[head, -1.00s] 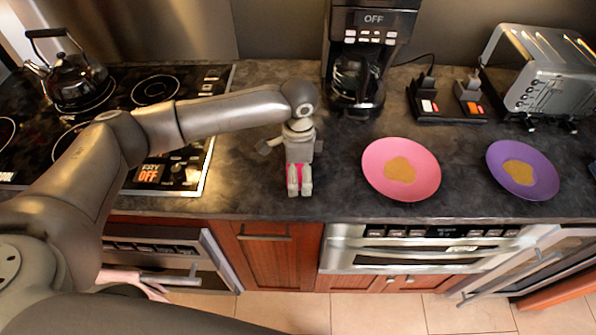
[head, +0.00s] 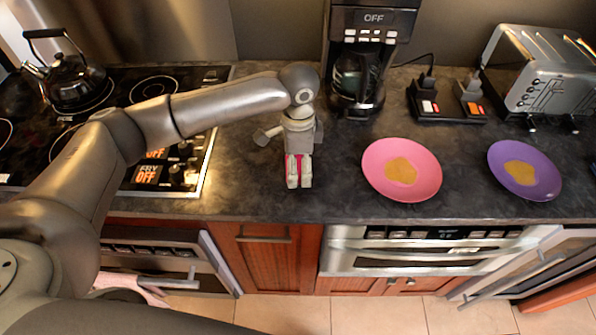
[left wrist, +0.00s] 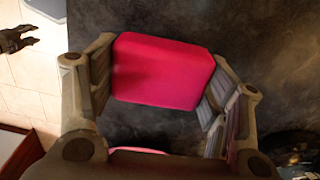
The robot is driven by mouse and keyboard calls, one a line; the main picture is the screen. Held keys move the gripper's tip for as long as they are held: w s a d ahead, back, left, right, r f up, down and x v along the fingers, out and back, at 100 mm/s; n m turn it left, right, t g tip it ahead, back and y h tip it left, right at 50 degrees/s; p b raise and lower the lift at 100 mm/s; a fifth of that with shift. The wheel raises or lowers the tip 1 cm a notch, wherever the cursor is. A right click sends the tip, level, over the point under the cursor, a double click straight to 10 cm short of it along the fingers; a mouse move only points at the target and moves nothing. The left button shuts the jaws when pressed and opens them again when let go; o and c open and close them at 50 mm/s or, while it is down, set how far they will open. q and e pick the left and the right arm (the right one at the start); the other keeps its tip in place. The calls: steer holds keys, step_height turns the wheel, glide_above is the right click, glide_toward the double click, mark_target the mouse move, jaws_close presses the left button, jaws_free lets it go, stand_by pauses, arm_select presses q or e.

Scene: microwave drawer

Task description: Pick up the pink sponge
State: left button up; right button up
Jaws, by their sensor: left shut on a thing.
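The pink sponge (left wrist: 162,70) is a bright pink block with rounded edges, seen large in the left wrist view. My left gripper (left wrist: 162,88) is shut on it, with a finger against each side. In the head view my left gripper (head: 299,177) points down over the counter front, left of the pink plate, and only a little pink of the sponge shows between its fingers. I cannot tell whether the sponge touches the counter. A dark claw-like shape (left wrist: 15,40) over the floor in the left wrist view looks like my right gripper; its opening is unclear.
A pink plate (head: 380,176) and a purple plate (head: 546,182), each with tan food, lie to the right on the dark counter (head: 330,200). A coffee maker (head: 345,50) and a toaster (head: 550,75) stand behind. A stove with a kettle (head: 75,80) is on the left.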

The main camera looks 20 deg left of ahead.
arm_select(q)
steer(key=s+d+r+b, duration=0.2)
steer(key=s+d+r, duration=0.6)
steer(key=s+r, duration=0.2)
steer(key=shift+s+d+r, duration=0.15)
steer(key=shift+s+d, duration=0.15)
steer(key=shift+s, duration=0.3)
steer(key=shift+o, duration=1)
steer(key=c, duration=0.3)
steer(key=shift+c, duration=0.2)
